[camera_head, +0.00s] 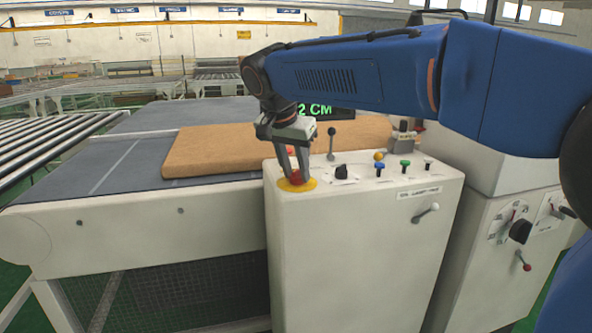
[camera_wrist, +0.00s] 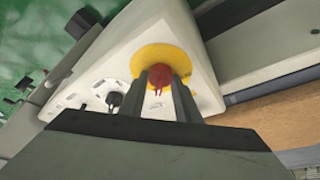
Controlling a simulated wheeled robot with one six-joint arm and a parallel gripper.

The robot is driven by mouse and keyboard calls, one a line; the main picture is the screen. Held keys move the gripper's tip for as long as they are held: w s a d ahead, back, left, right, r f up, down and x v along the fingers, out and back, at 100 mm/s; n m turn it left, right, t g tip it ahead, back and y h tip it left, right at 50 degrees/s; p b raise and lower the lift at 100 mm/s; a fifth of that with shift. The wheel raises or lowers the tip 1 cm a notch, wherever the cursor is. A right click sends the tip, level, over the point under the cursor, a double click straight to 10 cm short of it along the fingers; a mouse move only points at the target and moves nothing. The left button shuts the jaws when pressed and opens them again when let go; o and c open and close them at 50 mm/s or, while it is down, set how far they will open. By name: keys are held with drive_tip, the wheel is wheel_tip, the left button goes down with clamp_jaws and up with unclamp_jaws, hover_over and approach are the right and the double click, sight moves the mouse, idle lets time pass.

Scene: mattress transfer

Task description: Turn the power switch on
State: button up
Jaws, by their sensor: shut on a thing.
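My gripper (camera_head: 294,175) points down at the left end of the white control box top. Its fingers are shut on a red button (camera_head: 297,178) that sits on a round yellow plate (camera_head: 311,184). In the wrist view the red button (camera_wrist: 158,77) shows between the two fingertips, with the yellow plate (camera_wrist: 160,55) around it. A black rotary switch (camera_head: 341,171) stands just to the right of the button; it also shows in the wrist view (camera_wrist: 114,99). Which control is the power switch cannot be read.
The control box (camera_head: 360,250) also carries a black lever (camera_head: 331,140) and several coloured knobs (camera_head: 379,168). A brown mattress (camera_head: 215,150) lies on the conveyor (camera_head: 60,200) behind. Another control cabinet (camera_head: 480,240) stands to the right.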

idle(0.3)
drive_tip(key=o, duration=1)
drive_tip(key=shift+r, duration=0.1)
drive_tip(key=v, duration=1.7)
drive_tip(key=shift+a, duration=0.1)
